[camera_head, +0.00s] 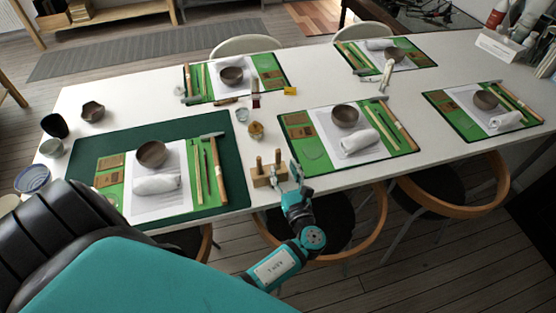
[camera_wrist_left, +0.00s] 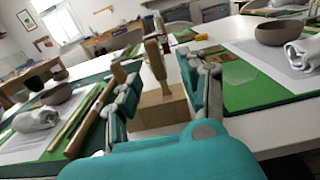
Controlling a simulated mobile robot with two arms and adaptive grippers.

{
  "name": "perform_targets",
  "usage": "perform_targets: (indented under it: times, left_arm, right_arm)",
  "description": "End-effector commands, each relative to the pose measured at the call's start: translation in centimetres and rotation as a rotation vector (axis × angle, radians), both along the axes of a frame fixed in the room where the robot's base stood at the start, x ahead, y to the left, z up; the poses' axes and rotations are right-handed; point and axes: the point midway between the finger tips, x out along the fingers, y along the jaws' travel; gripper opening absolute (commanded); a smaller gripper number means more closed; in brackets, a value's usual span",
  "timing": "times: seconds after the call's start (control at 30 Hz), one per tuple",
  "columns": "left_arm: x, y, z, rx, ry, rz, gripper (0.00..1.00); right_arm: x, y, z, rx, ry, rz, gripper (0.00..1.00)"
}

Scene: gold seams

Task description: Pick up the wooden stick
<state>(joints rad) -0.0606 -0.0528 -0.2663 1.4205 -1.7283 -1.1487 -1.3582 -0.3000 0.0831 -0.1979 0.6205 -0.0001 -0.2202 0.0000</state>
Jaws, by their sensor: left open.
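A wooden block (camera_head: 264,181) with upright wooden sticks stands at the front edge of the white table. One stick (camera_head: 278,160) is on the block's right side and another (camera_head: 259,164) on its left. Contact cannot be told. My right gripper is out of view.
A dark green mat (camera_head: 233,160) with a bowl (camera_head: 151,154), a rolled white cloth (camera_head: 157,184) and tools lies left of the block. Another green place setting (camera_head: 290,135) lies to the right. Small jars (camera_head: 256,131) stand behind the block. Chairs (camera_head: 350,233) line the front edge.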

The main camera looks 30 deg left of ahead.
Motion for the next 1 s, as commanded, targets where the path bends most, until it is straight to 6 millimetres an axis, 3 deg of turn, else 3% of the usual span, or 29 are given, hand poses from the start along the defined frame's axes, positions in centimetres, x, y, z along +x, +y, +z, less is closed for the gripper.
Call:
perform_targets:
  times: [0.17,0.5,0.73,1.0]
  left_arm:
    - [0.5,0.7,0.0,0.000,-0.001,0.002,0.43]
    - [3.2,4.3,0.0,-0.001,-0.002,0.002,0.43]
    - [3.3,4.4,0.1,-0.001,0.000,0.000,0.43]
    - [3.3,4.4,0.1,-0.001,0.000,0.001,0.08]
  right_arm:
    - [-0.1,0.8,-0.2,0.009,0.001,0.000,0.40]
    - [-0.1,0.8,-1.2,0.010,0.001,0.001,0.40]
    - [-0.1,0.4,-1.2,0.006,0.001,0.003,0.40]
    - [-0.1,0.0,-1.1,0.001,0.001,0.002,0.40]
